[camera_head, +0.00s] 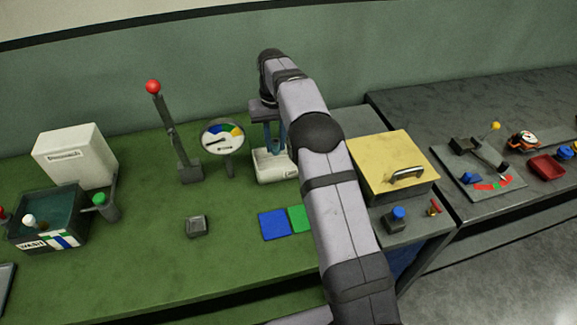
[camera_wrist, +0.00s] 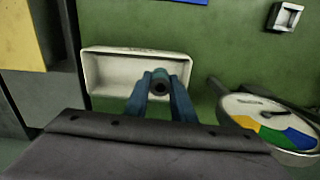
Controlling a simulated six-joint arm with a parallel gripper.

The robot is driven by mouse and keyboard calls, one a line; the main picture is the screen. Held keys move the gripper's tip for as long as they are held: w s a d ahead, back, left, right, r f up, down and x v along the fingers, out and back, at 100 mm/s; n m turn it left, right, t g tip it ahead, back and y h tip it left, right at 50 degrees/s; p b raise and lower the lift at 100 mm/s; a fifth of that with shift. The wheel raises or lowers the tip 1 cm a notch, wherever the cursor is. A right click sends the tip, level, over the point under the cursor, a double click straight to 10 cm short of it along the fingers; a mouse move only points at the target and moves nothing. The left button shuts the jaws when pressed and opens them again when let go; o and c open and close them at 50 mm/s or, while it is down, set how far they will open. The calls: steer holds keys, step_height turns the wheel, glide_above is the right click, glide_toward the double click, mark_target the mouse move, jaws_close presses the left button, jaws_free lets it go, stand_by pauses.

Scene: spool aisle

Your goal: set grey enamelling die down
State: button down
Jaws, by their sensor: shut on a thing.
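My gripper (camera_wrist: 160,90) is shut on the grey enamelling die (camera_wrist: 160,80), a small dark round piece with a hole in its end, held between the blue fingertips. In the wrist view the die overlaps the white tray (camera_wrist: 105,68); I cannot tell whether it touches it. In the head view my gripper (camera_head: 269,143) points down at the same white tray (camera_head: 275,174), behind my arm. The die cannot be made out there.
A dial gauge (camera_head: 222,137) stands left of the tray, with a red-knobbed lever (camera_head: 170,135) beyond it. A yellow-lidded box (camera_head: 385,160) is at the right. Blue (camera_head: 274,225) and green (camera_head: 298,218) pads and a small grey square dish (camera_head: 197,226) lie in front.

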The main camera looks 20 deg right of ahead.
steer(key=shift+f+p, duration=1.45)
steer(key=shift+f, duration=3.55)
steer(key=shift+f, duration=0.15)
steer(key=c, duration=1.5)
jaws_free()
step_height(320, 180, up, 12)
steer(key=b, duration=0.3)
steer(key=shift+f, duration=0.2)
steer(key=shift+r, duration=0.4)
